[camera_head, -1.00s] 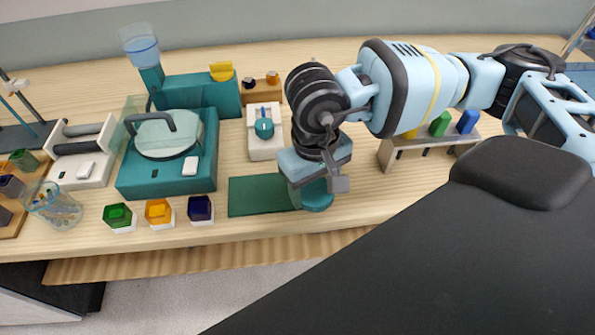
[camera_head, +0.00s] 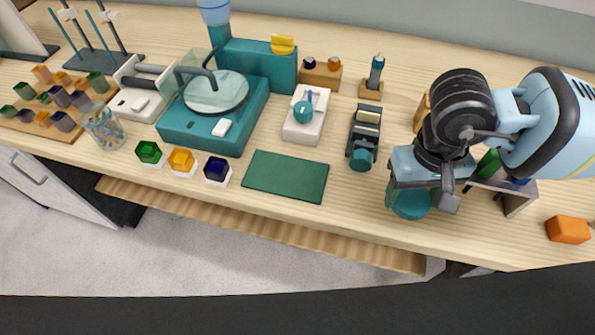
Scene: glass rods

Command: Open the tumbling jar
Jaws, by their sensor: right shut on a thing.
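My right gripper (camera_head: 428,188) comes in from the right and points down over the right part of the table. It is shut on a round teal piece (camera_head: 411,204), which shows just below its jaws. This piece may be the tumbling jar or its lid; most of it is hidden by the gripper, and I cannot tell whether it touches the table. My left gripper is not in view.
A dark green mat (camera_head: 286,176) lies left of the gripper, and a black device with a teal knob (camera_head: 361,158) stands between them. A teal machine (camera_head: 205,130) is further left. A rack (camera_head: 519,199) and an orange block (camera_head: 568,229) are at right.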

